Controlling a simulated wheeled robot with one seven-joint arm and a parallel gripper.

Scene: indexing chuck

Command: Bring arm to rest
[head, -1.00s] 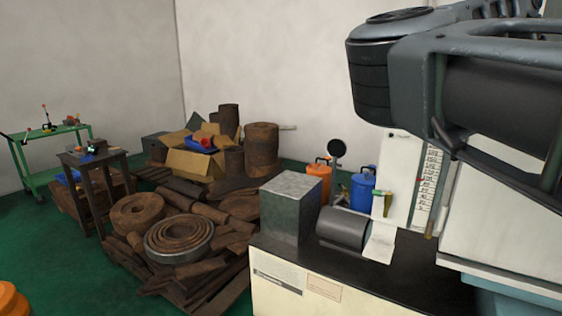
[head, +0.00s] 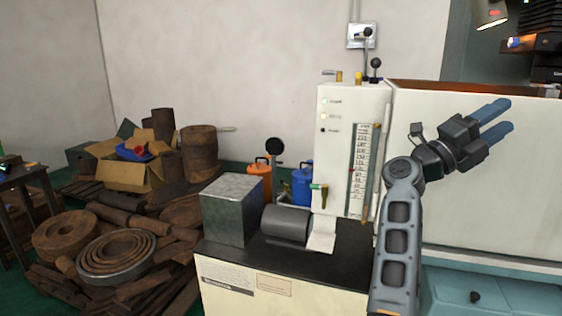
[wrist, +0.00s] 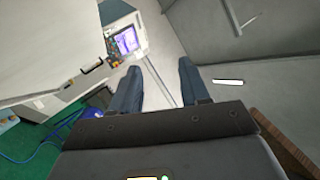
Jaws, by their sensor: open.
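My gripper (head: 502,119) is at the right in the head view, with its two blue fingers pointing up and to the right. It is raised in front of the white machine housing and holds nothing. In the wrist view the two dark blue fingers (wrist: 156,88) stand apart with nothing between them. My arm rises from the bottom of the head view to the wrist.
A white panel with a scale (head: 335,110) and a bench (head: 240,262) bearing a grey metal block (head: 232,208) stand left of my arm. Rusty scrap (head: 140,225) is piled at the left. A lit screen (wrist: 126,40) shows in the wrist view.

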